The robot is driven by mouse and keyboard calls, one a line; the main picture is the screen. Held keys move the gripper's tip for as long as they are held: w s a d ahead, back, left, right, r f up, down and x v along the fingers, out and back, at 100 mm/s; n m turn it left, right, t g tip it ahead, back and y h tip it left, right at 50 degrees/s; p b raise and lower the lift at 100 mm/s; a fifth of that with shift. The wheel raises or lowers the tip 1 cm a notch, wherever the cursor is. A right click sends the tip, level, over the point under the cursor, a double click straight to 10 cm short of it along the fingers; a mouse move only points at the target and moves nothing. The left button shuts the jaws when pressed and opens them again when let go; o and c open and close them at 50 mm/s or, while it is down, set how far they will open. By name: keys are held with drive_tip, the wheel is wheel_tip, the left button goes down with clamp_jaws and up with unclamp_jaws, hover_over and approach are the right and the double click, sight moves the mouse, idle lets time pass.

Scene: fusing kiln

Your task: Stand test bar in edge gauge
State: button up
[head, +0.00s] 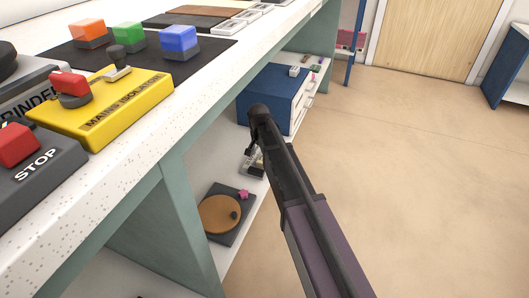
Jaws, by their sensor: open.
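My arm reaches in from the lower right. My gripper (251,150) hangs at its far end, in front of the lower shelf, small and dark in this view. It is open, and I see nothing held in it. A small grey and clear item (256,166) lies on the shelf just below it, partly hidden by my arm; I cannot tell what it is. I cannot pick out the test bar or the edge gauge for certain.
The speckled worktop (120,190) carries a yellow mains isolator (130,108), a stop box (40,175) and orange, green and blue blocks on a black mat (60,55). A blue drawer unit (262,88) and a brown disc (215,214) on a dark plate stand below. The floor is clear at right.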

sight(262, 161)
wheel_tip(262, 161, up, 8)
drive_tip(key=p, duration=0.7)
drive_tip(key=shift+s+a, duration=0.2)
drive_tip(key=shift+s, duration=0.25)
drive_tip(key=shift+f, duration=0.1)
drive_tip(key=s+d+n, duration=0.2)
drive_tip(key=s+d, duration=0.6)
drive_tip(key=s, duration=0.3)
drive_tip(key=s+d+n+g, duration=0.1)
drive_tip(key=s+d+n, duration=0.1)
drive_tip(key=s+d, duration=0.7)
drive_tip(key=s, duration=0.3)
drive_tip(key=shift+d+y, duration=0.25)
drive_tip(key=shift+y, duration=0.05)
